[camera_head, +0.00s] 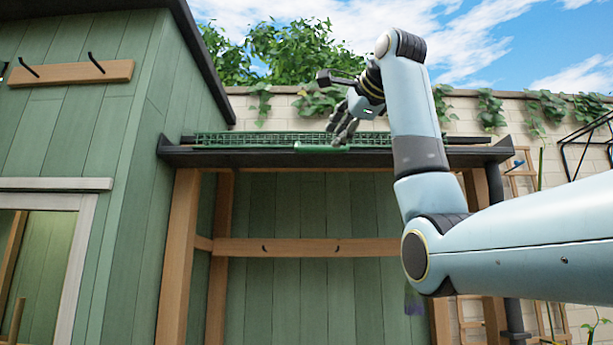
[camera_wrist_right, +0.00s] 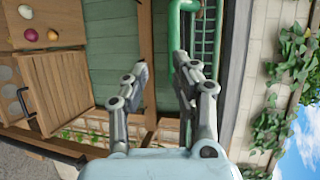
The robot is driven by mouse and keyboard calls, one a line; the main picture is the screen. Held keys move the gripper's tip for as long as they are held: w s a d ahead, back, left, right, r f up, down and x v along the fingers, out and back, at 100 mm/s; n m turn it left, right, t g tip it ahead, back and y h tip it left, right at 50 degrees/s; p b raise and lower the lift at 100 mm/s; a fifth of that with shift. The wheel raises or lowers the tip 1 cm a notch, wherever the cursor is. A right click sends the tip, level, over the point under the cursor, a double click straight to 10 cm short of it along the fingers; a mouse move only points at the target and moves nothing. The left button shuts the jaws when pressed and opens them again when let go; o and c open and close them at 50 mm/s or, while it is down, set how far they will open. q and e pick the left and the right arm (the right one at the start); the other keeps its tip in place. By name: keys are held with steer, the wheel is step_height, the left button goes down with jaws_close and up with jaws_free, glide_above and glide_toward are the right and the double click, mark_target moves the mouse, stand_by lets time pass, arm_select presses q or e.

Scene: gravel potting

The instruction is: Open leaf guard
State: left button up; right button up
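The leaf guard (camera_head: 262,140) is a long green mesh panel lying along the top of the dark gutter (camera_head: 240,158). A green handle bar (camera_head: 312,149) shows at its front edge. My right gripper (camera_head: 341,138) is at the guard's front edge, just right of the visible part of this bar. In the right wrist view the gripper (camera_wrist_right: 161,67) is open, with nothing between its fingers. The green handle (camera_wrist_right: 174,30) and the mesh (camera_wrist_right: 205,42) show beyond the right-hand finger, which hides part of the handle. I cannot tell whether they touch. My left gripper is not in view.
A green shed wall (camera_head: 110,130) with a hook rail (camera_head: 70,73) stands at the left. Wooden posts (camera_head: 180,245) hold up the gutter. A brick wall with ivy (camera_head: 490,110) is behind. In the right wrist view, a wooden surface (camera_wrist_right: 75,18) bears small round objects.

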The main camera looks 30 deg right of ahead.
mark_target(323, 147)
steer(key=w+p, duration=0.1)
steer(key=w, duration=0.2)
steer(key=w+d+p, duration=0.1)
steer(key=w+p, duration=0.1)
steer(key=w, duration=0.1)
steer(key=w+p, duration=0.2)
steer(key=w, duration=0.1)
steer(key=shift+d+r, duration=0.15)
steer(key=shift+d, duration=0.15)
steer(key=shift+w+f, duration=0.2)
steer(key=shift+w, duration=0.15)
jaws_close()
steer(key=shift+s, duration=0.1)
